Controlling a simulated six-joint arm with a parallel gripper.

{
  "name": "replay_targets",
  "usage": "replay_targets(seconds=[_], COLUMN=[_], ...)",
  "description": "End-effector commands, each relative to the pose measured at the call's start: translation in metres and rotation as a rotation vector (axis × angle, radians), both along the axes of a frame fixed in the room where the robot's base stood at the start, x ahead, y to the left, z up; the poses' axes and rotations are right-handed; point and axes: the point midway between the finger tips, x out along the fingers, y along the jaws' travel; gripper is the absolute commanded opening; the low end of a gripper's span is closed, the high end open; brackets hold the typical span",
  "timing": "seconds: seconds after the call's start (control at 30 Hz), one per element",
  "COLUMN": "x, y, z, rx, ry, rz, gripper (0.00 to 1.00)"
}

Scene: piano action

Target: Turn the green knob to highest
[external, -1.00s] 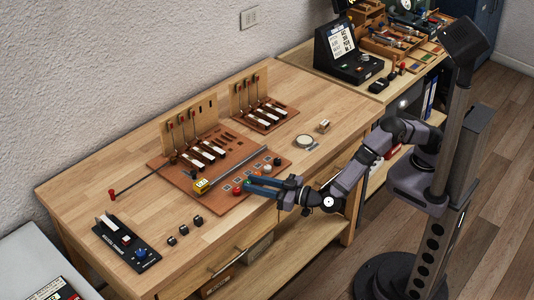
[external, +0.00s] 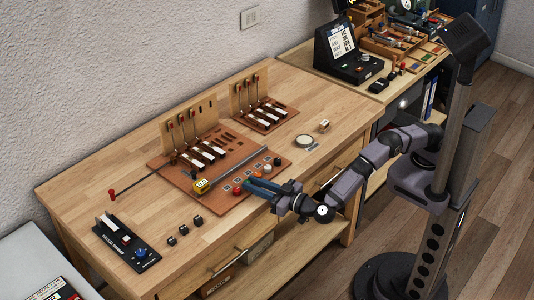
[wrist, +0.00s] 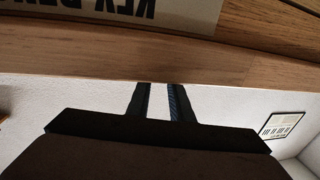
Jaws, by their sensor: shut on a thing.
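The reddish-brown board (external: 222,203) lies on the workbench with a row of small knobs along its front right edge. My gripper (external: 250,184) reaches in from the right, its blue fingers low over this row. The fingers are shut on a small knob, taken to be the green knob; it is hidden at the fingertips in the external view. In the wrist view my gripper (wrist: 160,88) shows two dark fingers with a narrow gap, and the knob cannot be made out. How far the knob is turned cannot be seen.
A red knob (external: 237,191) and pale knobs (external: 267,168) sit close by in the row. A black panel with a blue knob (external: 141,253) stands front left.

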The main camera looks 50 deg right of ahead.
Motion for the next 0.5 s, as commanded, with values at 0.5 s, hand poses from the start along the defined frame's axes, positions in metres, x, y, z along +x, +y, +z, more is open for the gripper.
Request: replay_targets(seconds=[0.5], x=[-0.0010], y=[0.0029], z=[0.0044], rx=[0.006], ry=[-0.001], rz=[-0.099], gripper=[0.00])
